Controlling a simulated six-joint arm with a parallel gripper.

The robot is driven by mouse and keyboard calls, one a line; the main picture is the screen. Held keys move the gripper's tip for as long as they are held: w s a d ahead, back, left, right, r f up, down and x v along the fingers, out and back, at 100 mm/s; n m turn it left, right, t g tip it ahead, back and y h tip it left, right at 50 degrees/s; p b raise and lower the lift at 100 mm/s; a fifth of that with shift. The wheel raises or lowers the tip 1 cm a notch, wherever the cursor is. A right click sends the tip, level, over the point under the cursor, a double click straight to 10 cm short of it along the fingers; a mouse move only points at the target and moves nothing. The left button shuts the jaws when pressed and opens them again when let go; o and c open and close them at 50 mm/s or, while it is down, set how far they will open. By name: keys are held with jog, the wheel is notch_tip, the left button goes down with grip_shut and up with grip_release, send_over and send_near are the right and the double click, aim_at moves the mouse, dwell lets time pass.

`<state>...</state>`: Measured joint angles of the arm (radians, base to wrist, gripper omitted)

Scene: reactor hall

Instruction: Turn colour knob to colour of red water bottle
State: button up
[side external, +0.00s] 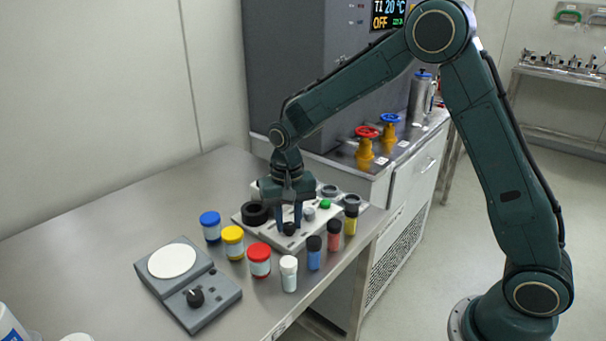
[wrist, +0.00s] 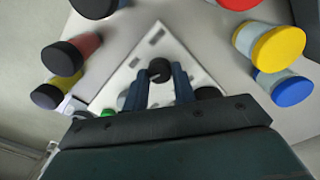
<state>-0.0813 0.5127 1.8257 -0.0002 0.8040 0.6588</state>
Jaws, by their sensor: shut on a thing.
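My gripper (side external: 289,222) points down over the white plate (side external: 262,233), its fingers on either side of a small black knob (side external: 289,229). In the wrist view the knob (wrist: 159,70) sits between the fingertips, and they are shut on it. Its pointer direction and any colour marks around it are not readable. A small bottle with red contents and a black cap (side external: 334,241) stands upright to the right of the plate; it also shows in the wrist view (wrist: 89,45). A red-lidded jar (side external: 260,260) stands in front of the plate.
Blue-lidded (side external: 211,227) and yellow-lidded (side external: 233,243) jars stand left of the red-lidded one. The table's back left is clear.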

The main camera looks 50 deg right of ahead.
aim_at(289, 224)
jog(key=shift+r+m, duration=0.1)
jog(key=shift+m, duration=2.1)
jog(key=o, duration=1)
notch_tip(289, 224, up, 14)
jog(key=shift+f, duration=0.1)
